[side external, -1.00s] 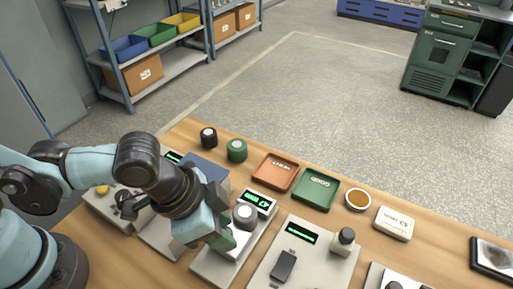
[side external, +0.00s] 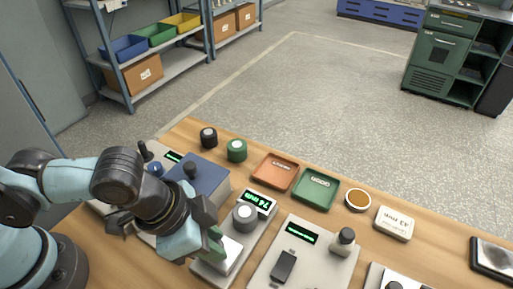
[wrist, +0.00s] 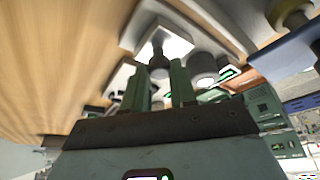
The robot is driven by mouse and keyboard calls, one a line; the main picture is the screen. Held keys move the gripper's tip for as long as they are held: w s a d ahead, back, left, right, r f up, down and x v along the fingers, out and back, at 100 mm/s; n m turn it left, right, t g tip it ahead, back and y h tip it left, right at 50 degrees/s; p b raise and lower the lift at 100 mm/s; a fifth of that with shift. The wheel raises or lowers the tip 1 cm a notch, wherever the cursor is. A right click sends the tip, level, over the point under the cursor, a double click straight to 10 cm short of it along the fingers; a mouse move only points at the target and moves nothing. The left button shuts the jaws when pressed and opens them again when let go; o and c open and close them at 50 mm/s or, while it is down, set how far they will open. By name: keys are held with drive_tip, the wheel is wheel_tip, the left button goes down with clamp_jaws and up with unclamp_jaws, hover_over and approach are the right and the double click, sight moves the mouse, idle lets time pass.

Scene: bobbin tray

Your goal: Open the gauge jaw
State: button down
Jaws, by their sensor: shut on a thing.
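The gauge is a pale grey instrument with a lit green display (side external: 257,201) and a grey round cylinder (side external: 245,217) at its middle. A pale block (side external: 229,256) shows at its near end. My gripper (side external: 214,246) is low over that near end, left of the cylinder. In the wrist view its two green fingers (wrist: 158,86) are close around a dark knob (wrist: 158,66) on a pale block (wrist: 160,38). The gripper is shut on this knob. The fingertips are partly hidden behind my wrist in the side view.
A blue box-shaped instrument (side external: 198,182) stands left of the gauge. A grey plate instrument (side external: 318,261) stands close on the right. Orange (side external: 276,170) and green (side external: 314,188) trays lie behind. Two spools, black (side external: 208,138) and green (side external: 236,150), stand at the back edge.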

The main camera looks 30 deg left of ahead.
drive_tip(key=c, duration=0.9)
unclamp_jaws()
drive_tip(key=shift+r, duration=0.1)
drive_tip(key=v, duration=1.2)
drive_tip(key=shift+w, duration=0.1)
drive_tip(key=w+a+f+n+t+y, duration=0.1)
drive_tip(key=w+a+n, duration=0.3)
drive_tip(key=a, duration=0.6)
drive_tip(key=w+a+f+n+t+y, duration=0.2)
drive_tip(key=w+a+n, duration=0.3)
drive_tip(key=w+a, duration=0.3)
drive_tip(key=a+t, duration=0.1)
drive_tip(key=a, duration=0.1)
drive_tip(key=shift+a, duration=0.4)
